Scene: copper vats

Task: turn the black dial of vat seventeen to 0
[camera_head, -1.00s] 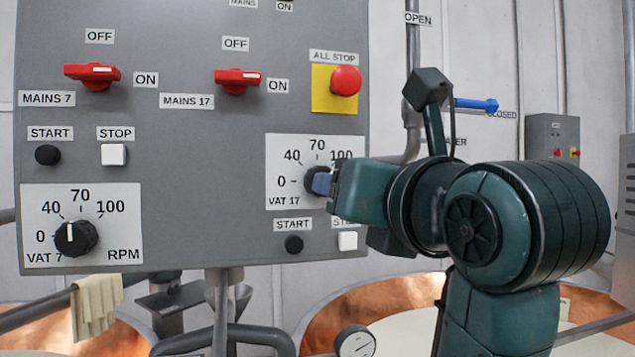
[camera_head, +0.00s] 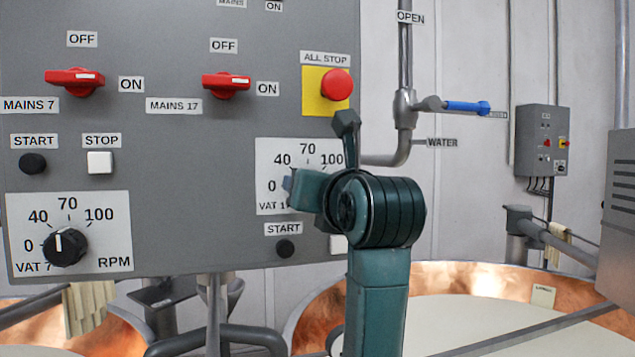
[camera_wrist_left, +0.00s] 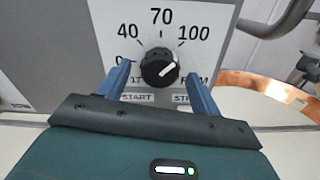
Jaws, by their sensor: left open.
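The black dial of vat seventeen (camera_wrist_left: 160,68) is on a white scale plate (camera_wrist_left: 110,22) marked 0, 40, 70, 100 and RPM. Its white mark lies on the dial's right side, away from the 0; I cannot read the exact setting. My left gripper (camera_wrist_left: 158,76) is open, with one blue finger on each side of the dial; I cannot tell whether they touch it. In the head view my left gripper (camera_head: 291,184) is in front of the vat 17 plate (camera_head: 268,150) and hides the dial. My right gripper is not in view.
START (camera_head: 285,248) and a partly hidden STOP button sit below the plate. The red all-stop button (camera_head: 336,85) and the mains 17 switch (camera_head: 226,84) are above. The vat 7 dial (camera_head: 65,247) is at left. A blue-handled water valve (camera_head: 466,107) is at right.

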